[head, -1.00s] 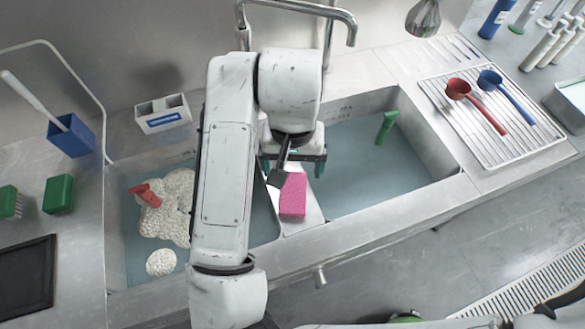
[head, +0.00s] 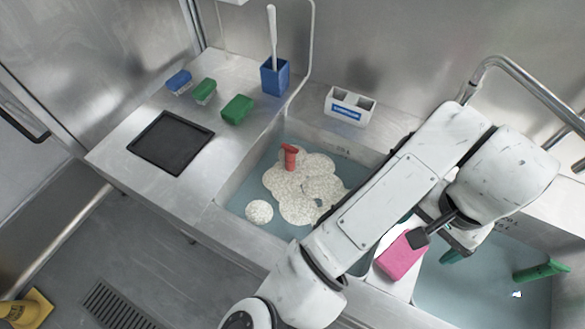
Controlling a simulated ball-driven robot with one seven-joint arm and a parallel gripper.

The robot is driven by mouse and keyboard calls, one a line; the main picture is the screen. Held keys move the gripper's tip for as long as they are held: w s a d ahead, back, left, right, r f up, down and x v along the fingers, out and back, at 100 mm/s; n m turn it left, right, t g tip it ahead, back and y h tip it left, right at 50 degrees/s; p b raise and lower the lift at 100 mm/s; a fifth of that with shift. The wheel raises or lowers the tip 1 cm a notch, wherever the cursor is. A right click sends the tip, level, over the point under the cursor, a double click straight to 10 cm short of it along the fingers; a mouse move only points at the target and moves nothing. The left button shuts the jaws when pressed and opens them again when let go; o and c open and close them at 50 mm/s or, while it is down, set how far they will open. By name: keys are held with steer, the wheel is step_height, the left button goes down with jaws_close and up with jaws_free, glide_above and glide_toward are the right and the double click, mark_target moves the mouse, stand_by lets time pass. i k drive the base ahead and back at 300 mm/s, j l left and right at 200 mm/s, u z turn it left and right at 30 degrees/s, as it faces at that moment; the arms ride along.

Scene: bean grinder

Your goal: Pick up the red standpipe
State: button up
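The red standpipe (head: 290,157) stands in the left sink basin (head: 235,198), its lower end hidden in white foam (head: 305,187). My gripper (head: 428,237) is well to the right of it, over the divider between the two basins. Its two teal fingertips show apart on either side of the wrist, so it looks open. Nothing shows held between them, though the wrist hides part of the gap. A green standpipe (head: 541,271) is in the right basin.
A pink sponge (head: 401,257) sits on the divider close by my gripper. A white caddy (head: 349,106) stands behind the left basin. A blue brush holder (head: 274,76), green brushes (head: 237,108) and a black tray (head: 171,142) are on the left counter. A tap (head: 500,62) rises at right.

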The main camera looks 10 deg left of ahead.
mark_target(290, 152)
steer(key=i+j+u, duration=1.05)
